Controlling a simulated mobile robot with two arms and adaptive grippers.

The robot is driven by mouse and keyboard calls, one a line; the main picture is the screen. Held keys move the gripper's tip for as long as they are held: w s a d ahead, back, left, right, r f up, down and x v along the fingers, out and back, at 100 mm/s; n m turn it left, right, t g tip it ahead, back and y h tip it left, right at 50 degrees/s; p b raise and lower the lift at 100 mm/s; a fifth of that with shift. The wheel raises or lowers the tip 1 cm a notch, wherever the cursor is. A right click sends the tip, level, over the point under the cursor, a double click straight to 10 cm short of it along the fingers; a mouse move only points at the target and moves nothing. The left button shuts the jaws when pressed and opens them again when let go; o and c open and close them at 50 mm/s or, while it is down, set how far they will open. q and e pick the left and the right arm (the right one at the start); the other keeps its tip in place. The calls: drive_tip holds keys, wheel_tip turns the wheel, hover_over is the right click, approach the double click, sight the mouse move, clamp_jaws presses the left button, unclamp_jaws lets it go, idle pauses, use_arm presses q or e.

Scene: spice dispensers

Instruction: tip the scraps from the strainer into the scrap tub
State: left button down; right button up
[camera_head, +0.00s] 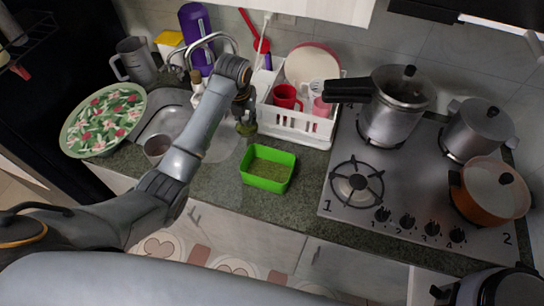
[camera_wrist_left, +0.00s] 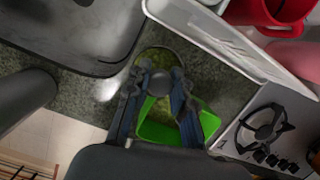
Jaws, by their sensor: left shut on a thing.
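My left gripper (camera_head: 243,108) hangs over the counter between the sink and the white rack, fingers downward. It is shut on the strainer (camera_head: 246,128), a small greenish round thing partly hidden behind the gripper. In the left wrist view the strainer (camera_wrist_left: 153,56) shows as an olive-green round rim at the fingertips (camera_wrist_left: 158,82); its scraps cannot be made out clearly. The scrap tub (camera_head: 267,186), a bright green rectangular open tub, stands on the counter just right of and nearer than the gripper. It also shows in the left wrist view (camera_wrist_left: 208,123), partly behind the fingers. My right gripper is not seen.
The white dish rack (camera_head: 294,126) stands close behind the tub. The stove (camera_head: 336,206) with several pots is at right.

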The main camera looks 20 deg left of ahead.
sight(252, 133)
use_arm(q)
drive_tip(key=shift+d, duration=0.25)
drive_tip(key=shift+s+d+r+t+y, duration=0.3)
drive_tip(key=shift+s+d+r+y, duration=0.05)
drive_tip(key=shift+d+r+y, duration=0.15)
drive_tip(key=shift+s+d+r+t+y, duration=0.3)
drive_tip(key=shift+s+d+r+t, duration=0.1)
drive_tip(key=shift+s+r, duration=0.25)
drive_tip(key=shift+s+d+r+t+y, duration=0.1)
drive_tip(key=shift+s+d+t+y, duration=0.5)
drive_tip(key=shift+s+d, duration=0.15)
drive_tip(key=shift+d, duration=0.15)
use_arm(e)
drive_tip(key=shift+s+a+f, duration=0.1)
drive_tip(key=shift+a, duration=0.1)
